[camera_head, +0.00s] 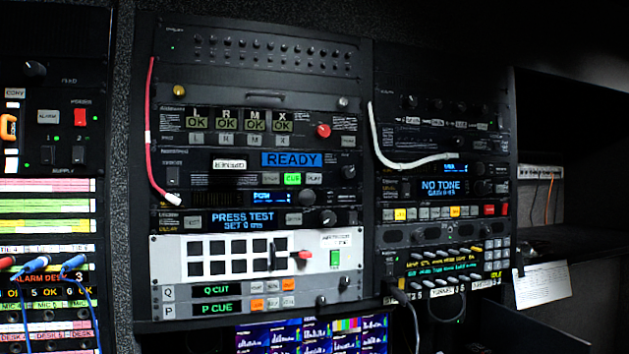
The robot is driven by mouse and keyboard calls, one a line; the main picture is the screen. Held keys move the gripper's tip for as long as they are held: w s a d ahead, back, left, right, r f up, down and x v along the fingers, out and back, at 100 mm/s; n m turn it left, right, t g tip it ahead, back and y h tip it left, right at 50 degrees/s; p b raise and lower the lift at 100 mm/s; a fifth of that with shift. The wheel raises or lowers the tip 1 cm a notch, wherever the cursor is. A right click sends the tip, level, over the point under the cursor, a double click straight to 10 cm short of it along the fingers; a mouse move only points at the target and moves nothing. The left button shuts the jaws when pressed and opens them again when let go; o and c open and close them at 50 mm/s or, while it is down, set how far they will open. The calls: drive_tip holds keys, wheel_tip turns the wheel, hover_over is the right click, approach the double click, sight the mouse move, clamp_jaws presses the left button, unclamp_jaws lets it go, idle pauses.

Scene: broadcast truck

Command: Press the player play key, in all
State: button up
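The player unit (240,176) is a dark rack panel in the middle rack. Its blue display (291,159) reads READY. Below the display is a short row of keys. A green lit key (292,178) reads CUE. Just right of it is a pale key (314,178) that appears to read PLAY; it does not look lit. Nothing covers these keys. My gripper is not in view.
A red cable (150,130) hangs down the middle rack's left side. A white cable (380,145) loops across the right rack. A white panel (258,256) with black buttons and a red-knobbed lever sits below. Blue-plugged cables (73,263) stick out at lower left.

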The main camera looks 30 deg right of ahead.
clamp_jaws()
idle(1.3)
